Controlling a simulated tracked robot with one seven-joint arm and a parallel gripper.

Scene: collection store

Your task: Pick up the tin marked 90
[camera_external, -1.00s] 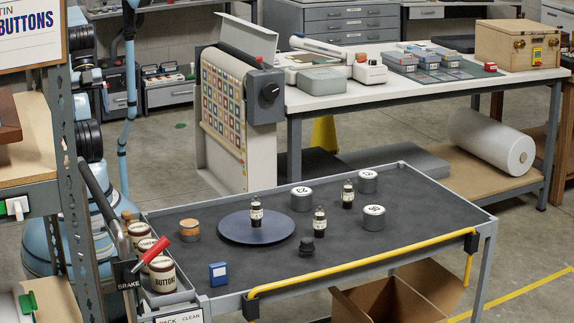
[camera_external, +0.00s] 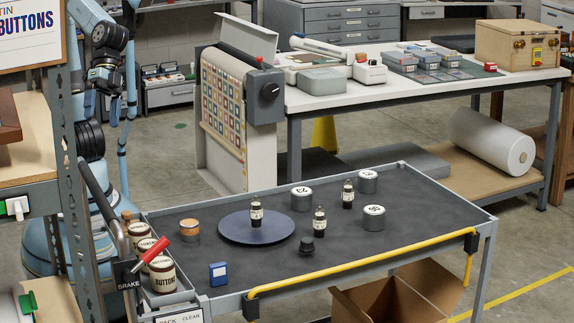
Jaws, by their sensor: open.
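Three pale round tins with dark marks on their lids stand on the dark cart top. The front right tin (camera_external: 374,217) has a mark that could be 90, seen at an angle and too small to be sure. The back tin (camera_external: 367,181) and the left tin (camera_external: 301,199) carry other marks, also hard to read. My blue arm rises at the left, behind the shelf post, well away from these tins. I cannot make out my gripper's fingers in this view.
Small dark bottles (camera_external: 319,221) stand among the tins, one on a blue round plate (camera_external: 283,229). A black knob-like item (camera_external: 306,245), a cork-topped jar (camera_external: 189,232) and a blue box (camera_external: 218,274) are nearby. A yellow rail (camera_external: 360,263) runs along the cart's front.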

